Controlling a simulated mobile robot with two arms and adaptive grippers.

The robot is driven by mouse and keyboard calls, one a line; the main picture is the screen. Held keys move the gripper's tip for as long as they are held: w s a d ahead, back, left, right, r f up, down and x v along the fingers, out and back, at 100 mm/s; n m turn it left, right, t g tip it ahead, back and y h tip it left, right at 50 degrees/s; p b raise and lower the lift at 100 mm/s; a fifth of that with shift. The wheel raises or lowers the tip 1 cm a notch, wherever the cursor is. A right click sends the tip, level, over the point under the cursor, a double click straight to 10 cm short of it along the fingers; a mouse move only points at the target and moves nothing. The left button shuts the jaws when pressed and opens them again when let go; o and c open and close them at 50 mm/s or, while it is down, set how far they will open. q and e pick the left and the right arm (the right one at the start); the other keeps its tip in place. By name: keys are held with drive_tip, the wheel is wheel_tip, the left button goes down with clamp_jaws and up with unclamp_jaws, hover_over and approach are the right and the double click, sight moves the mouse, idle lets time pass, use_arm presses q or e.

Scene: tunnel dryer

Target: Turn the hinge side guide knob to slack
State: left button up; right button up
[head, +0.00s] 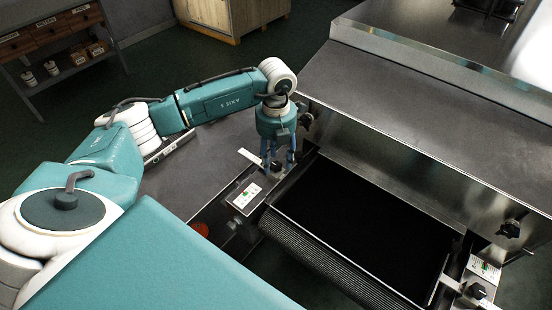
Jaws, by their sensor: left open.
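My left gripper (278,164) points down with its fingers apart, at the left side of the dark conveyor belt (360,225). A small dark knob (277,167) shows between and partly behind its fingers; I cannot tell whether they touch it. A white label with green and red marks (246,195) lies on the plate in front of that knob. A second black knob (477,291) sits at the belt's right side, below a similar label (486,268). I cannot tell from the picture which knob is on the hinge side. My right gripper is not in view.
The metal dryer housing (400,100) rises behind the belt, with black hand knobs at its left (305,118) and right (510,229). A grey tabletop (190,175) lies left of the belt. A red round part (200,229) shows low at the left.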

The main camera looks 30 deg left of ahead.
use_arm(q)
drive_tip(key=shift+f, duration=0.65)
drive_tip(key=c, duration=1.2)
drive_tip(key=shift+o, duration=0.2)
